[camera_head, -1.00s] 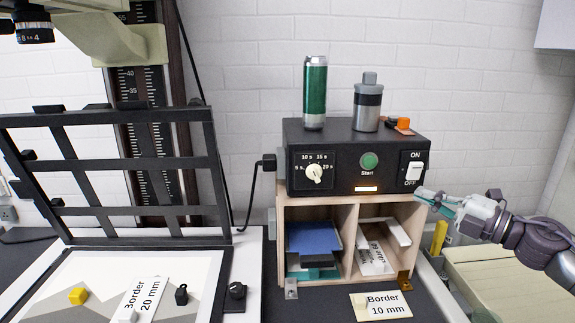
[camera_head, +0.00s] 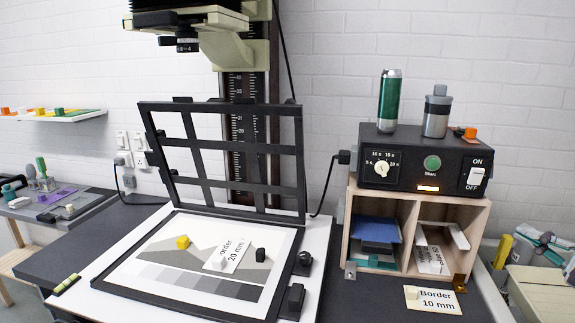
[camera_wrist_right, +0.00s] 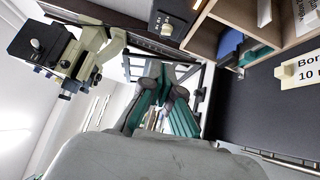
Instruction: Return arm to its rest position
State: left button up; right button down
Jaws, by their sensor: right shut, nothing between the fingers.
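My right gripper (camera_head: 545,243) shows at the right edge in the head view, right of the wooden shelf unit (camera_head: 481,228) and apart from it. It is partly cut off by the frame. In the right wrist view its teal and dark fingers (camera_wrist_right: 166,88) are together, with nothing between them. The black timer box (camera_head: 405,155) stands on the shelf unit, with its white ON/OFF switch, green start button and lit orange lamp. My left gripper is not in view.
The enlarger (camera_head: 225,40) stands left of the timer, its black easel frame (camera_head: 285,130) raised over a print. A green can (camera_head: 389,100) and a grey bottle (camera_head: 437,112) stand on the timer. A "Border 10 mm" card (camera_head: 432,301) lies in front of the shelf.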

jog(key=s+a+f+m+g+h, duration=0.1)
jog(key=s+f+m+h, duration=0.2)
jog(key=f+m+h, duration=0.55)
jog(key=s+f+m+g+h, duration=0.1)
jog(key=s+f+m+h, duration=0.3)
jog(key=f+m, duration=0.85)
jog(key=s+a+f+m+g+y, duration=0.1)
jog(key=s+a+f+g+y, duration=0.1)
jog(key=s+a+f+g, duration=0.6)
jog(key=s+a+f+g+y, duration=0.25)
jog(key=s+a+f, duration=0.55)
jog(key=s+a, duration=0.5)
notch_tip(320, 180, down, 27)
jog(key=a+g, duration=0.2)
jog(key=s+d+f+g+h, duration=0.1)
jog(key=s+d+f, duration=0.2)
jog(key=s+f, duration=1.2)
jog(key=shift+s+d+f, duration=0.2)
jog(key=shift+s, duration=0.45)
